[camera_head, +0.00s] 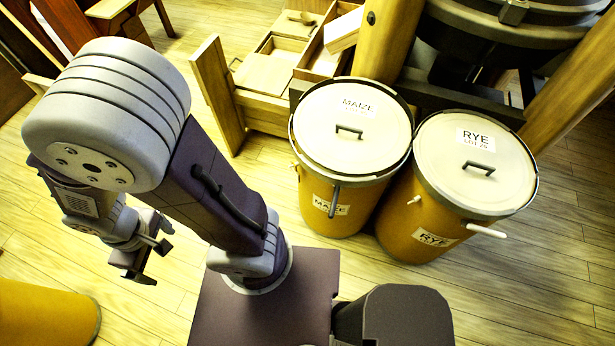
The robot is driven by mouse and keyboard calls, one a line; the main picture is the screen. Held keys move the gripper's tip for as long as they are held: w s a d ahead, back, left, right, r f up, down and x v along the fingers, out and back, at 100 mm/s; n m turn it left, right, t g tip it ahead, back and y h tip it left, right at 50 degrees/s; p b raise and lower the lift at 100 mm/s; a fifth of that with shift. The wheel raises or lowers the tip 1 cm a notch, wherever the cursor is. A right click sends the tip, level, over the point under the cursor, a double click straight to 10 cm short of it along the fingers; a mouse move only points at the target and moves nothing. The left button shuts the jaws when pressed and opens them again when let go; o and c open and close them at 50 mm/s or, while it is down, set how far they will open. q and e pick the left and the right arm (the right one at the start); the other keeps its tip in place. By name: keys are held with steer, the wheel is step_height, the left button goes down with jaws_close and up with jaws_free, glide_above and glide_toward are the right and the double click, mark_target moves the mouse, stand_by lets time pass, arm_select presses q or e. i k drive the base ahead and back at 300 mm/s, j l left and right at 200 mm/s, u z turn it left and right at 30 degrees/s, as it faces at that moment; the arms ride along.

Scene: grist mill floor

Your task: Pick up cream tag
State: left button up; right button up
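I cannot make out a cream tag for certain in the head view. Pale labels show on the maize bin (352,168) and the rye bin (440,200), and a short whitish bar (487,230) sticks out from the rye bin's front. My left gripper (150,258) hangs at the left over the plank floor, well away from the bins. Its fingers look apart, with nothing seen between them. My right gripper is outside the view.
A wooden bench with open compartments (268,72) stands behind the maize bin, with a pale block (345,28) on it. Dark round machinery (510,30) stands on timber posts behind the rye bin. A yellow-brown rounded object (45,315) is at lower left. Floor right of the bins is clear.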

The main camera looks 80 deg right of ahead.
mark_target(293, 169)
steer(key=z, duration=2.85)
steer(key=i+j+u, duration=0.45)
steer(key=i, duration=0.35)
steer(key=j, duration=0.05)
